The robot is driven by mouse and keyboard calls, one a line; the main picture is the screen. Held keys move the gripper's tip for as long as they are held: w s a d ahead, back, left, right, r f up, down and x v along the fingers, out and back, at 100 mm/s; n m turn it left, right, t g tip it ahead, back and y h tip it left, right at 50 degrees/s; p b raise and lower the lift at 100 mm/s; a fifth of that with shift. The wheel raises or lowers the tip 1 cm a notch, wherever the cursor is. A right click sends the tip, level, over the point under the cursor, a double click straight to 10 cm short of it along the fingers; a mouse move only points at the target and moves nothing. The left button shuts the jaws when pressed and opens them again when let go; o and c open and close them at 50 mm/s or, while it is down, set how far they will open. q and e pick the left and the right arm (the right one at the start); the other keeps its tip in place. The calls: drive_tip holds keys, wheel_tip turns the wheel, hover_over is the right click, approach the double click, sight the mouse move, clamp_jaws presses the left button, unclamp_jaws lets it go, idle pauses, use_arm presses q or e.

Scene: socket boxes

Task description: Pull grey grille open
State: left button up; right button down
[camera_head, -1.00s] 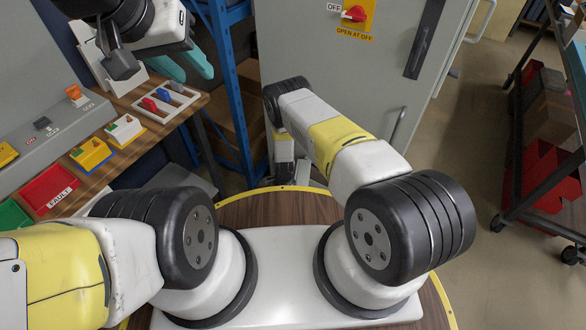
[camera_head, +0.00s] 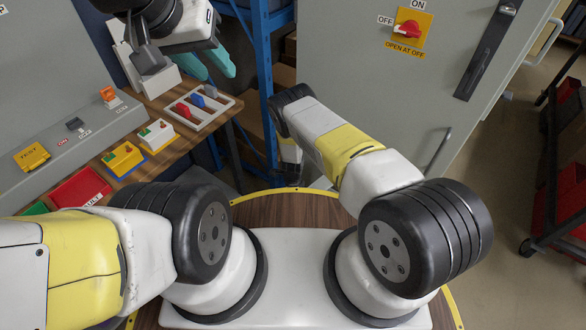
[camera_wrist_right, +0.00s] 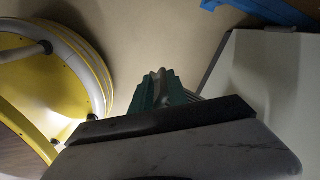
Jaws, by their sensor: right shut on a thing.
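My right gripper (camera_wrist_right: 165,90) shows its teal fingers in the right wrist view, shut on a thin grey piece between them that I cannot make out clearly. A pale grey panel (camera_wrist_right: 262,85) stands just right of it. I cannot tell for sure whether this panel is the grey grille. In the head view my right arm reaches forward and down, and its gripper is hidden. My left gripper (camera_head: 207,66) hangs over the workbench at upper left, its teal fingers apart and empty.
A grey cabinet (camera_head: 350,80) with a red rotary switch (camera_head: 409,29) stands ahead. A blue rack post (camera_head: 262,80) stands between. A dark trolley (camera_head: 550,190) is at right.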

drive_tip(key=shift+w+d+r, duration=0.15)
drive_tip(key=shift+w+d, duration=0.2)
drive_tip(key=shift+w, duration=0.2)
drive_tip(key=c, duration=1.5)
unclamp_jaws()
drive_tip(key=shift+s, duration=0.2)
wheel_tip(320, 180, up, 7)
drive_tip(key=shift+f, duration=0.1)
drive_tip(key=shift+s+a+r, duration=0.1)
drive_tip(key=shift+r, duration=0.35)
